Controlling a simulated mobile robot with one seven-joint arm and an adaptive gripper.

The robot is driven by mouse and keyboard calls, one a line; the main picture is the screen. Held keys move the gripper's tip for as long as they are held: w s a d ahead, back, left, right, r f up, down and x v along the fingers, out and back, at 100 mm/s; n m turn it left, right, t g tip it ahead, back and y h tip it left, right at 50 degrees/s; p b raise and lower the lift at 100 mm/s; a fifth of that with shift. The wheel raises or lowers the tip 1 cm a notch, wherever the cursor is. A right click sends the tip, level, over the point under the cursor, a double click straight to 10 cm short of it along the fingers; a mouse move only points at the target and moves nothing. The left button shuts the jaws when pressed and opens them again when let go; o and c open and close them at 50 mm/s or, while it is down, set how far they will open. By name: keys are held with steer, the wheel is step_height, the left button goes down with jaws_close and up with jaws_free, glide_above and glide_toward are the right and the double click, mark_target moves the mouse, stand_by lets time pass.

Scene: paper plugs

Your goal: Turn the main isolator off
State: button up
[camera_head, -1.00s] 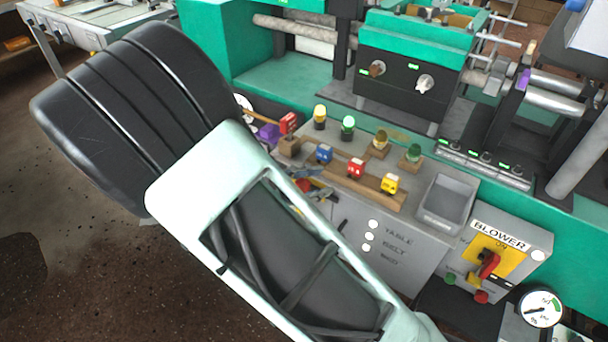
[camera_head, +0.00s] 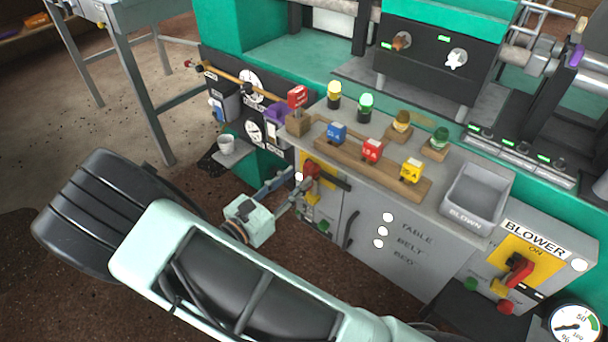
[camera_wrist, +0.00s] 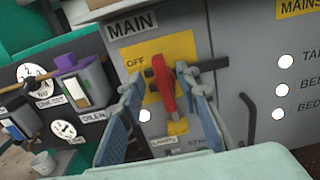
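The main isolator is a red rotary handle (camera_wrist: 163,85) on a yellow plate (camera_wrist: 184,47) under a "MAIN" label, in the wrist view. "OFF" is printed at the plate's upper left. The handle stands nearly upright, leaning slightly left at the top. My gripper (camera_wrist: 158,76) has its two blue-grey fingers on either side of the handle, with a gap on the left and the right finger close to it. Contact cannot be told. In the head view, my gripper (camera_head: 292,188) reaches the cabinet's left end, where the red handle (camera_head: 313,169) is partly hidden.
A yellow tag (camera_wrist: 177,127) hangs below the handle. The blower switch (camera_head: 518,270) is at the right. Coloured blocks on a wooden rail (camera_head: 345,167) and a grey tray (camera_head: 475,196) stand on the cabinet top. A white cup (camera_head: 226,145) stands left of the cabinet.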

mark_target(305, 172)
steer(key=shift+b+x, duration=0.3)
steer(key=shift+x, duration=1.55)
jaws_close()
